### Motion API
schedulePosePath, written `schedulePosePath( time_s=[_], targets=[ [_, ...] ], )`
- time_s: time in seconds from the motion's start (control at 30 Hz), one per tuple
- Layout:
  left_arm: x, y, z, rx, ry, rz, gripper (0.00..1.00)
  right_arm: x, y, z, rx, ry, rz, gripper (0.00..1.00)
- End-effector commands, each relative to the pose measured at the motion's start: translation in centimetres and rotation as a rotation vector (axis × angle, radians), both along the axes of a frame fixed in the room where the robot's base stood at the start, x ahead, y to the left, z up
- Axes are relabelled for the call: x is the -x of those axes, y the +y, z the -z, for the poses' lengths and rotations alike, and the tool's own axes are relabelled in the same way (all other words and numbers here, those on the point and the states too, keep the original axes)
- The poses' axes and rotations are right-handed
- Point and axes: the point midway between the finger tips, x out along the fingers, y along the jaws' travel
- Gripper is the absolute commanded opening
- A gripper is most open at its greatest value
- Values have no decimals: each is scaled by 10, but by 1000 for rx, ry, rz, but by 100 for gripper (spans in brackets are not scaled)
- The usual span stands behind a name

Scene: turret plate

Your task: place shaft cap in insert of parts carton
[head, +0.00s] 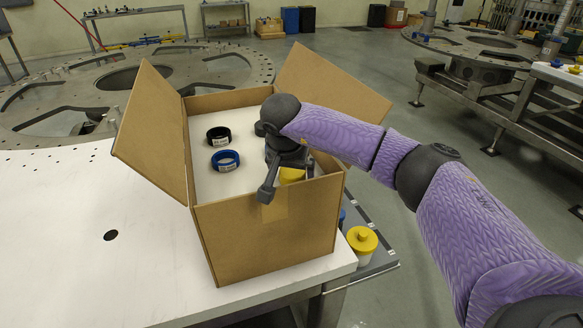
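The parts carton (262,232) stands open on the white table, its flaps spread. Its white insert (205,182) holds a black ring (219,136) and a blue ring (226,160), both with white labels. My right gripper (284,180) reaches down into the carton's near right part, one dark finger showing at the near wall. A yellow piece (292,175), perhaps the shaft cap, shows beside that finger, mostly hidden by the gripper and carton wall. Whether the fingers grip it is not clear. My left gripper is out of view.
A white cylinder with a yellow top (362,242) stands right of the carton on a lower grey surface, with a blue item (341,216) partly hidden beside it. A large turret plate (60,95) lies behind.

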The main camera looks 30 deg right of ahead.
Motion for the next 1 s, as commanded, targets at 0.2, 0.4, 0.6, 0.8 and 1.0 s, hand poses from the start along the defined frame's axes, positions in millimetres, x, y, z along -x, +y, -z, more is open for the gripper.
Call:
schedulePosePath(
  time_s=[0.2,0.4,0.6,0.8,1.0],
  targets=[
    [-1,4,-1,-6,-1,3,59,0,0,-1,0,0,0,100],
    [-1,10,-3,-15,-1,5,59,7,9,-35,1,-5,-2,100],
    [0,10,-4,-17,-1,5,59,22,25,-87,0,-6,-3,100],
    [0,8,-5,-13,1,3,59,30,33,-112,0,-1,0,100],
    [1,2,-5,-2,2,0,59,31,34,-115,0,0,0,100]
  ],
)
